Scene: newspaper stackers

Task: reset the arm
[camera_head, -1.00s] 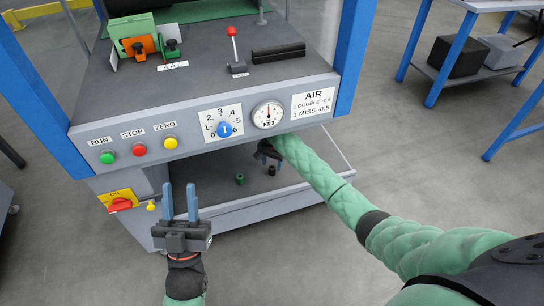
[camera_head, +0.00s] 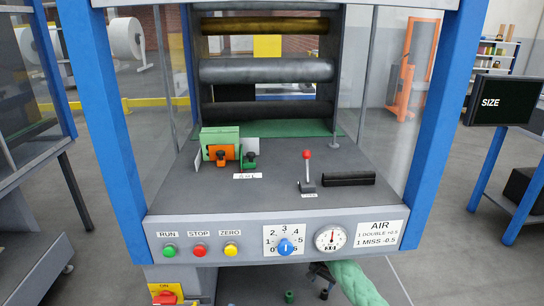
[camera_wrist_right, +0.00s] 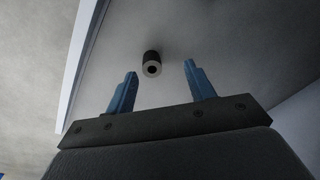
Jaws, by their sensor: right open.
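My right arm, in a green sleeve, reaches under the front panel (camera_head: 365,255) of the machine at the bottom of the head view. Its dark gripper (camera_head: 321,271) shows only in part there, just below the panel. In the right wrist view my right gripper (camera_wrist_right: 160,80) has its two blue fingers spread apart with nothing between them. A small dark cylinder with a hole (camera_wrist_right: 152,63) lies beyond the fingertips on a grey surface, apart from them. It is the dark piece (camera_head: 323,294) in the head view. My left gripper is out of view.
A small green piece (camera_head: 289,296) is left of the dark one. The panel carries buttons, a blue dial (camera_head: 285,247) and a gauge (camera_head: 330,239). A red-knobbed lever (camera_head: 307,170) stands on the deck above. Blue posts (camera_head: 428,125) flank the machine.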

